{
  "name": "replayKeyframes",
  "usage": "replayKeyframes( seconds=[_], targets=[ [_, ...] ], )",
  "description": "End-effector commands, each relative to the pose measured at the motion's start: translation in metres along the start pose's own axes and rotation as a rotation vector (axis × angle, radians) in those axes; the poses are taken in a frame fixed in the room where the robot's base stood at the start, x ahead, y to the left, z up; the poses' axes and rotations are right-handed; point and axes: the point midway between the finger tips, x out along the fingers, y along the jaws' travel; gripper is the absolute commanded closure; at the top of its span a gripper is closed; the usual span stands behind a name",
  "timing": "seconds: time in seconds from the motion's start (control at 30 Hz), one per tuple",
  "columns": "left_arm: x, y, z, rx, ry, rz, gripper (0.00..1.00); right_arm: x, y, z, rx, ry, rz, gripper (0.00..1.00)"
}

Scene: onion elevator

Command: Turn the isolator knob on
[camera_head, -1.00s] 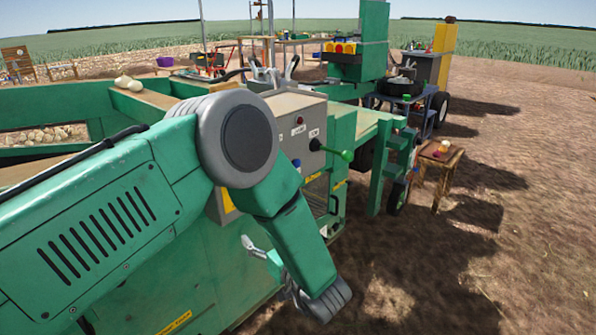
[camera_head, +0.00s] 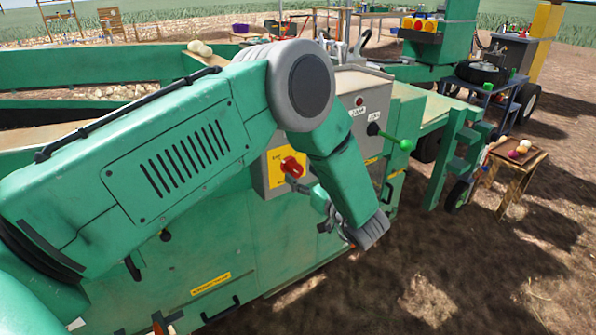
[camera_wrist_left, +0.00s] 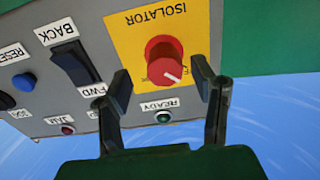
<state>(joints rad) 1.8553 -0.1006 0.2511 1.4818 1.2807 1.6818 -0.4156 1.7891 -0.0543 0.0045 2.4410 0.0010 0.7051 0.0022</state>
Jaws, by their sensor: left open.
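The red isolator knob (camera_head: 292,167) sits on a yellow plate (camera_head: 274,170) on the front of the grey control box (camera_head: 343,100). In the left wrist view the knob (camera_wrist_left: 163,60) shows close, with a white mark toward its lower right, and the panel text is upside down. My left gripper (camera_wrist_left: 163,84) is open, its two fingers apart on either side of the knob's near side in that picture. I cannot tell whether they touch it. In the head view my left gripper (camera_head: 303,187) is just below and right of the knob, partly hidden by my arm. My right gripper is not in view.
The panel also carries a black rocker switch (camera_wrist_left: 77,63), a blue button (camera_wrist_left: 23,81), a red lamp (camera_wrist_left: 68,129) and a green READY lamp (camera_wrist_left: 163,117). A green-knobbed lever (camera_head: 405,145) sticks out at the box's right side. Open dirt ground lies to the right.

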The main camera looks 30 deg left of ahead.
Motion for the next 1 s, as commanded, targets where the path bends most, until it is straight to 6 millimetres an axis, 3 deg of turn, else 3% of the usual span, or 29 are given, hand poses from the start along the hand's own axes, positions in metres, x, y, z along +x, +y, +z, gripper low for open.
replayKeyframes(
  seconds=[0.2, 0.53, 0.57, 0.7, 1.0],
  targets=[
    [0.026, -0.002, 0.002, -0.001, -0.003, -0.002, 0.48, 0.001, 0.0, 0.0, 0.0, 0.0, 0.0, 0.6],
    [0.027, 0.0, 0.0, 0.0, 0.0, 0.0, 0.48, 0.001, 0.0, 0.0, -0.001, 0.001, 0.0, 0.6],
    [0.027, 0.0, 0.0, 0.0, 0.0, 0.0, 0.51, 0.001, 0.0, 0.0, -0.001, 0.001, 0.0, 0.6],
    [0.026, 0.0, 0.0, 0.0, 0.001, 0.0, 0.97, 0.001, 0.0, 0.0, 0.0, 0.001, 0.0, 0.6],
    [0.026, 0.001, 0.0, 0.017, -0.001, 0.003, 0.97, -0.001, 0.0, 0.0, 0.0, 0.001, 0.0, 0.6]
  ],
)
